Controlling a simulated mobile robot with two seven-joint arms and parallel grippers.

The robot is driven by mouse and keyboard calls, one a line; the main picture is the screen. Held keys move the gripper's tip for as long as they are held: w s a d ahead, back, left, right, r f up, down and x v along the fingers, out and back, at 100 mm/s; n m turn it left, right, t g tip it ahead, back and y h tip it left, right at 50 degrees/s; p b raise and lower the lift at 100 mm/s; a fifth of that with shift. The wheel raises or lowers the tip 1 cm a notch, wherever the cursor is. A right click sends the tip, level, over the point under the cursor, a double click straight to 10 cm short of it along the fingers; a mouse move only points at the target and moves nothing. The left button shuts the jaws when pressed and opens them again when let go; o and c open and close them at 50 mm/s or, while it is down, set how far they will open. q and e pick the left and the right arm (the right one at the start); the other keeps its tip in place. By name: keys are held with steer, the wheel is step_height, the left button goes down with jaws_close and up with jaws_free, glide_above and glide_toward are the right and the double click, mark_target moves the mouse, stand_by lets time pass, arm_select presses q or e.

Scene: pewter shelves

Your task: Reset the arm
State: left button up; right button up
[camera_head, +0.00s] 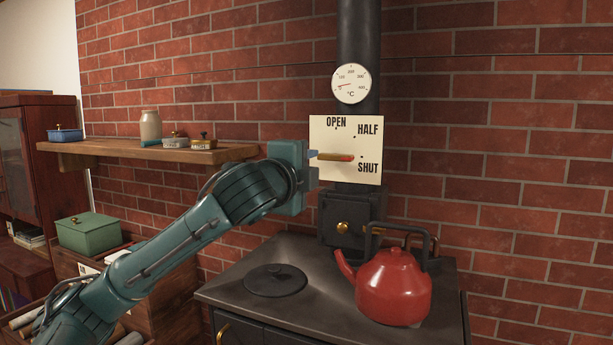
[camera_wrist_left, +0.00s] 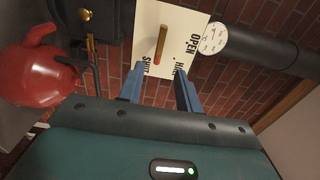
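My left gripper (camera_head: 315,165) is in front of the cream damper plate (camera_head: 322,136), at its left edge in the head view. The plate carries the words OPEN, HALF and SHUT. A wooden handle (camera_head: 335,157) on the plate has its right end near the SHUT mark. In the left wrist view the two blue fingers (camera_wrist_left: 158,72) are apart with nothing between them. There the handle (camera_wrist_left: 160,45) lies beyond the fingertips, clear of them, on the plate (camera_wrist_left: 178,20). My right gripper is in neither view.
A red kettle (camera_head: 393,288) stands on the black stove (camera_head: 310,305), below and right of the gripper. The stovepipe (camera_head: 358,30) bears a round thermometer (camera_head: 351,83). A wooden shelf (camera_head: 120,150) with jars and tins is at left. A green box (camera_head: 88,233) sits below it.

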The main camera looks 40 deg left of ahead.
arm_select(q)
steer(key=shift+s+d, duration=0.1)
steer(key=shift+s, duration=0.25)
stand_by(0.3)
steer(key=s+d+f+n+g+h, duration=0.15)
steer(key=d+f, duration=0.25)
steer(key=f, duration=0.7)
steer(key=s+d+f+n+g+h, duration=0.1)
steer(key=s+d+f+n+g, duration=0.2)
steer(key=f, duration=0.7)
steer(key=s+d+f+g+h, duration=0.15)
steer(key=d+f, duration=0.35)
steer(key=f, duration=0.6)
steer(key=s+d+f+n+g, duration=0.2)
steer(key=s+f+n+g, duration=0.2)
steer(key=s+f, duration=0.55)
steer(key=s+d+f+n+g, duration=0.2)
steer(key=s+f+n+g, duration=0.4)
steer(key=s, duration=0.6)
steer(key=w+d+f+m+t+h, duration=0.2)
steer(key=w+d+f+t, duration=0.4)
steer(key=f+t, duration=0.3)
steer(key=shift+h, duration=0.6)
